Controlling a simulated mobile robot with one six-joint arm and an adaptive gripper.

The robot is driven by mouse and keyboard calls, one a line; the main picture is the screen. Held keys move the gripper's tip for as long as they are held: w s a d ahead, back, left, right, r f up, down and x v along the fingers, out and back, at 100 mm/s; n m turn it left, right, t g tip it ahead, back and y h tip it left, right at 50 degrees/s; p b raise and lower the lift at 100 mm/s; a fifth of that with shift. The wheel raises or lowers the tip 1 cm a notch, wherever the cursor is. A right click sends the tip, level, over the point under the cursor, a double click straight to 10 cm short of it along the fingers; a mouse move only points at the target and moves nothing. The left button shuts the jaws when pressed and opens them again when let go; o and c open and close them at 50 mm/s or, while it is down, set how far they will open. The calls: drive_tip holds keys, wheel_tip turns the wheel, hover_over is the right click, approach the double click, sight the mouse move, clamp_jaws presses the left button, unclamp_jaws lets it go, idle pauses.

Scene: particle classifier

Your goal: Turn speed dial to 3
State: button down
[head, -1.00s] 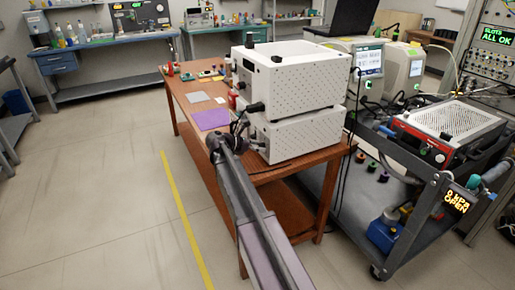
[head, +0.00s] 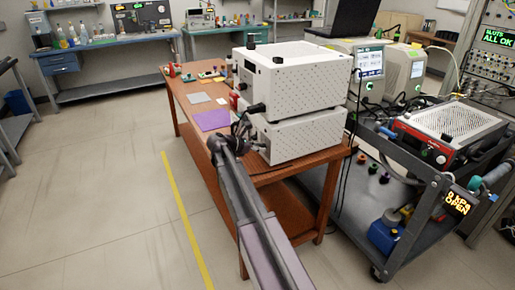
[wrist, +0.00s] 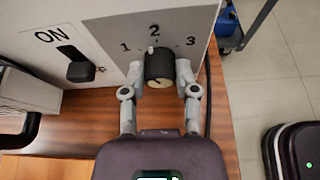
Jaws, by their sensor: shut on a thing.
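The speed dial (wrist: 160,66) is a black knob on a grey panel in the wrist view, with the numbers 1, 2 and 3 around its top. Its white mark points up, close to the 2 and slightly to its left. My gripper (wrist: 160,72) has its two grey fingers on either side of the dial, shut on it. In the head view my gripper (head: 238,132) is at the left side of the stacked white boxes (head: 290,85), and the dial itself is hidden there.
A black ON switch (wrist: 78,68) sits left of the dial on the same white housing. The boxes stand on a wooden table (head: 190,95) with a purple mat (head: 211,120). A grey cart (head: 345,215) stands close on the right. Floor to the left is clear.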

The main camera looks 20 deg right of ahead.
drive_tip(key=shift+s+d+f+m+t+b, duration=0.15)
drive_tip(key=shift+m+t, duration=0.25)
drive_tip(key=shift+m, duration=0.2)
drive_tip(key=shift+s+a+r+m+t+b, duration=0.15)
drive_tip(key=shift+m+t, duration=0.25)
drive_tip(key=shift+m, duration=0.2)
drive_tip(key=shift+d+f+m+t+b, duration=0.1)
drive_tip(key=shift+m+t+b, duration=0.25)
drive_tip(key=shift+m+t, duration=0.4)
drive_tip(key=shift+w+m, duration=0.1)
drive_tip(key=shift+m, duration=0.15)
drive_tip(key=shift+c, duration=2.4)
unclamp_jaws()
drive_tip(key=shift+d, duration=0.1)
drive_tip(key=shift+o, duration=0.5)
